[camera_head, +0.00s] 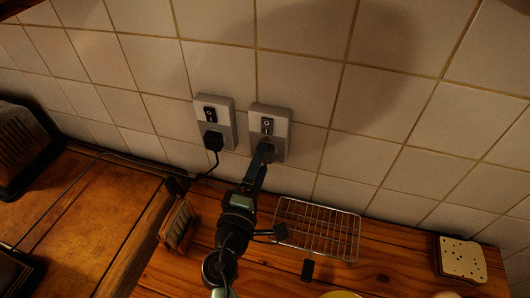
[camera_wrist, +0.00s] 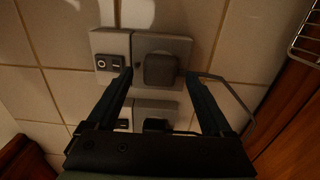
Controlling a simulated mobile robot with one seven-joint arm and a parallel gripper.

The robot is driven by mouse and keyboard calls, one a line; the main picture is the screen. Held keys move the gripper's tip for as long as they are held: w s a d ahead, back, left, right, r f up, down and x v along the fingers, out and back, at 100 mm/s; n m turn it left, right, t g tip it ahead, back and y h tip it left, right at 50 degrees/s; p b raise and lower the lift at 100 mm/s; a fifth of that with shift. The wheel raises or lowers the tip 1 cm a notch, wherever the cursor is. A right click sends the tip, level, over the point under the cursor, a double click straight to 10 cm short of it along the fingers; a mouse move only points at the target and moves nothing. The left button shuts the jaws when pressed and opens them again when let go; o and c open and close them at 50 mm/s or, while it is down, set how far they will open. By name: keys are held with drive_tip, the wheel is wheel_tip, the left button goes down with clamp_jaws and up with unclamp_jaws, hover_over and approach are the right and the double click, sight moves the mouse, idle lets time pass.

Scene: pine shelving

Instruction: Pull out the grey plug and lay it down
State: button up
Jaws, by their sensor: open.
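The grey plug (camera_wrist: 160,68) sits in the right-hand wall socket (camera_head: 282,122), below its switch. A thin cable curves away from the plug's side in the wrist view. My gripper (camera_wrist: 159,77) is open, with one finger on each side of the plug and gaps visible between fingers and plug. In the head view my gripper (camera_head: 262,155) reaches up to the socket and partly hides the plug. Whether the fingertips reach past the plug's face is hard to tell.
A second socket (camera_head: 227,112) to the left holds a black plug (camera_head: 213,140) with a cord. On the wooden counter are a wire rack (camera_head: 318,228), a brush-like block (camera_head: 177,226) and a pale spotted block (camera_head: 462,258). A toaster (camera_head: 20,145) stands far left.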

drive_tip(key=shift+x, duration=0.95)
drive_tip(key=shift+b, duration=0.4)
idle(0.5)
clamp_jaws()
idle(0.3)
drive_tip(key=shift+s+a, duration=0.1)
drive_tip(key=shift+s, duration=0.05)
drive_tip(key=shift+v, duration=2.85)
